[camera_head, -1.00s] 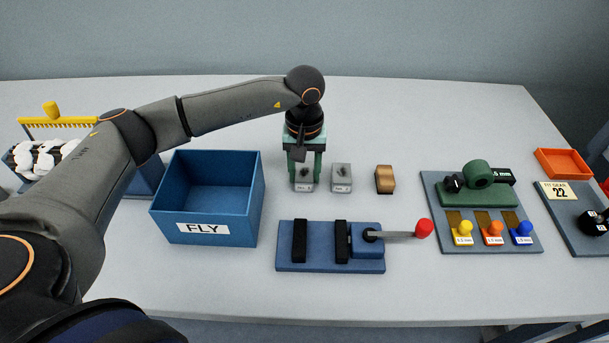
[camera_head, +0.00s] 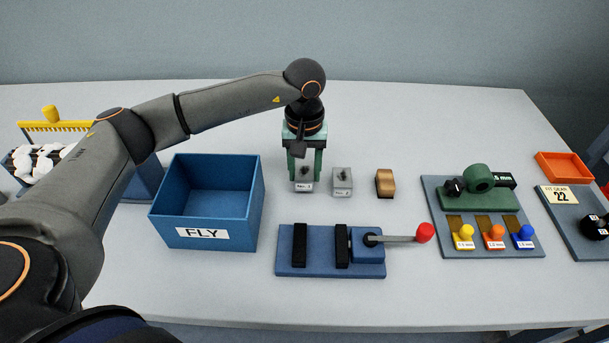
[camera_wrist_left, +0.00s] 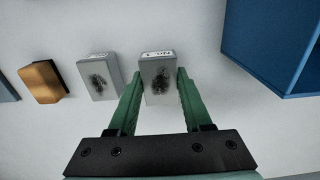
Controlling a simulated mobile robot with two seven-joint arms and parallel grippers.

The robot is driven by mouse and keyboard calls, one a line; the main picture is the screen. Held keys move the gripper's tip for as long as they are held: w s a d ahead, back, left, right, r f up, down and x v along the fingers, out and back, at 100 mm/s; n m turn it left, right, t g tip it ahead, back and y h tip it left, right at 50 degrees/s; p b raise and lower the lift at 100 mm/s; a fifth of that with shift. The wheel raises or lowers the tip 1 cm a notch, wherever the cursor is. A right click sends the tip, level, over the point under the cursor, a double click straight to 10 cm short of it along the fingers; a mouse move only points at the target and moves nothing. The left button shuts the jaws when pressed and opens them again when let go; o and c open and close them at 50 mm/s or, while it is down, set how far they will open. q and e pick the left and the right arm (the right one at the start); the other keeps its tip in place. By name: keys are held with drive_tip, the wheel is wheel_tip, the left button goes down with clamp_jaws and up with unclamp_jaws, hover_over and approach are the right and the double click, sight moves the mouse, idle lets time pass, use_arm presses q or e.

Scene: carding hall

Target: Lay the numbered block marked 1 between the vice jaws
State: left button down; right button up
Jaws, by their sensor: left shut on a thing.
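The left gripper (camera_head: 304,168) is shut on a grey block (camera_head: 303,176), one finger on each side of it. The block carries a dark smudge and a small white label that seems to read No. 1; it also shows between the green fingers in the left wrist view (camera_wrist_left: 157,80). It appears held upright, slightly above the table. The blue vice (camera_head: 318,265) stands nearer the front edge, with two black jaws (camera_head: 300,245) and an empty gap between them. Its grey lever ends in a red knob (camera_head: 425,232). My right gripper is not in view.
A similar grey block (camera_head: 342,182) stands just right of the held one, then a brown block (camera_head: 385,184). The blue FLY bin (camera_head: 200,233) is left of the vice. A gauge board (camera_head: 455,245) lies to the right. Bare table separates the blocks from the vice.

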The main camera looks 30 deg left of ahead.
use_arm(q)
drive_tip(key=s+d+r+m+p, duration=0.4)
drive_tip(key=s+r+m+p, duration=0.1)
drive_tip(key=s+r, duration=0.4)
drive_tip(key=shift+s, duration=0.9)
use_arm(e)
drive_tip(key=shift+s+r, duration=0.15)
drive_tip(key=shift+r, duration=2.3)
